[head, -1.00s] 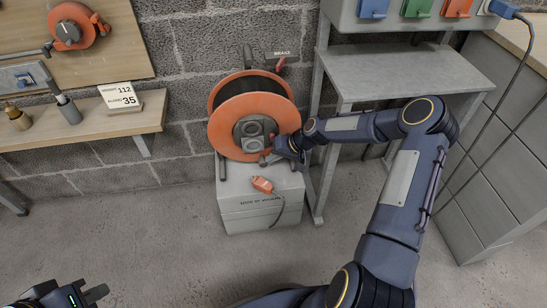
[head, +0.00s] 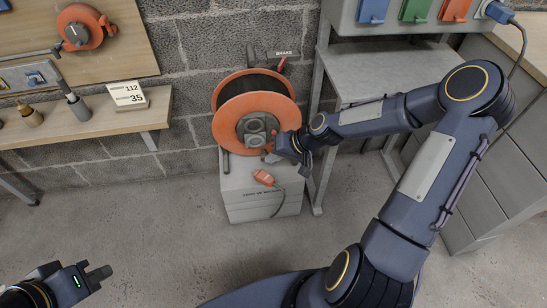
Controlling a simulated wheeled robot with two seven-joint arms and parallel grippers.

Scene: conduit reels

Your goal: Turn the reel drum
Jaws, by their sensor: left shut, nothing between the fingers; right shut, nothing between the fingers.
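The reel drum (head: 228,124) is a large orange disc with dark cable wound behind it and a grey socket hub in the middle. It stands upright on a grey box (head: 262,200) against the block wall. My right gripper (head: 270,155) is at the lower right of the drum's face, beside the hub, with its fingers shut and nothing held. The frame is too small to tell whether it touches the drum or a handle there. My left gripper (head: 100,273) is shut and empty at the lower left, far from the reel, above the floor.
An orange plug (head: 264,177) with a cord lies on the box. A red brake lever (head: 281,64) is above the reel. A wooden shelf (head: 90,138) with a number card (head: 128,95) is at left, a grey table (head: 390,72) at right. Floor in front is clear.

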